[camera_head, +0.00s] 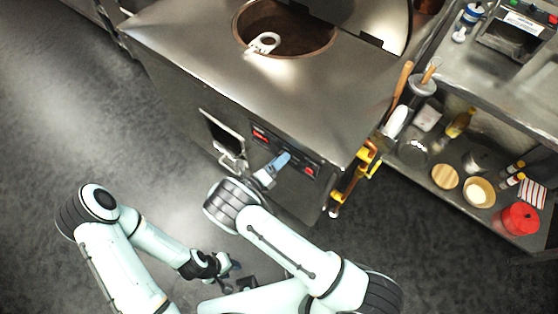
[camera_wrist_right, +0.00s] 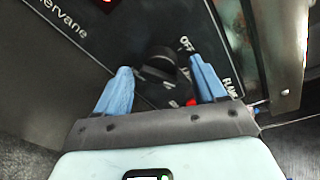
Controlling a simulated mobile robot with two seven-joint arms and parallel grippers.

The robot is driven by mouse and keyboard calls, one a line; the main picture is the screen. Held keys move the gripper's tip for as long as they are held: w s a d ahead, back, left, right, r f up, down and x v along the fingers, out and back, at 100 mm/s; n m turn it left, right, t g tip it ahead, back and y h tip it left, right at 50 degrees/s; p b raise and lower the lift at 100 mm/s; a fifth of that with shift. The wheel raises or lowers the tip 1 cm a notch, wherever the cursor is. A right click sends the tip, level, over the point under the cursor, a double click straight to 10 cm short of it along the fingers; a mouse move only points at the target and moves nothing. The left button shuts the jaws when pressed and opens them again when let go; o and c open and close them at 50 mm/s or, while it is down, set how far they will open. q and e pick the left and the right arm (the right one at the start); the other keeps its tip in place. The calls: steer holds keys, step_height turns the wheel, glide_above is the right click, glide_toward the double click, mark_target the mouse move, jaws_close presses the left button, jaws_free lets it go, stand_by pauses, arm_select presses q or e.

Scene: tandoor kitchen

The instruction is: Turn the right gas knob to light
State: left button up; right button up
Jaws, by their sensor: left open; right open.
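The black gas knob (camera_wrist_right: 163,68) sits on a dark panel with white "OFF" and "FLAME" lettering in the right wrist view. My right gripper (camera_wrist_right: 161,66) is open, with one blue finger on each side of the knob; I cannot tell whether they touch it. In the head view my right gripper (camera_head: 284,158) is at the oven's front control panel (camera_head: 261,137) and hides the knob there. My left gripper (camera_head: 233,270) is open and empty, low in front of the oven and away from the panel.
The steel tandoor oven (camera_head: 190,45) has a round opening on top with a pale ring-shaped item (camera_head: 264,43). A yellow gas pipe (camera_head: 352,177) runs along its right side. Shelves with jars and a red pot (camera_head: 520,218) stand at right. The floor at left is clear.

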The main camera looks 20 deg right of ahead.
arm_select(q)
steer(key=shift+s+f+b, duration=0.75)
steer(key=shift+f+b, duration=0.05)
steer(key=shift+f, duration=0.25)
arm_select(e)
steer(key=v, duration=1.3)
steer(key=s+d+f+m+g+y, duration=0.3)
steer(key=s+d+f+m+g, duration=0.5)
steer(key=s+d+f+g, duration=0.3)
steer(key=s+a+f+m+g+y, duration=0.25)
steer(key=s+m+y, duration=0.45)
steer(key=m, duration=0.5)
steer(key=s+a+f+m+g+y, duration=0.1)
steer(key=s+f+m+y, duration=0.2)
steer(key=s+m+y, duration=0.6)
steer(key=w+d+r+m+t+h, duration=0.1)
steer(key=w+d+m+t, duration=0.3)
steer(key=m, duration=0.8)
steer(key=shift+w+m, duration=0.2)
steer(key=shift+m, duration=0.1)
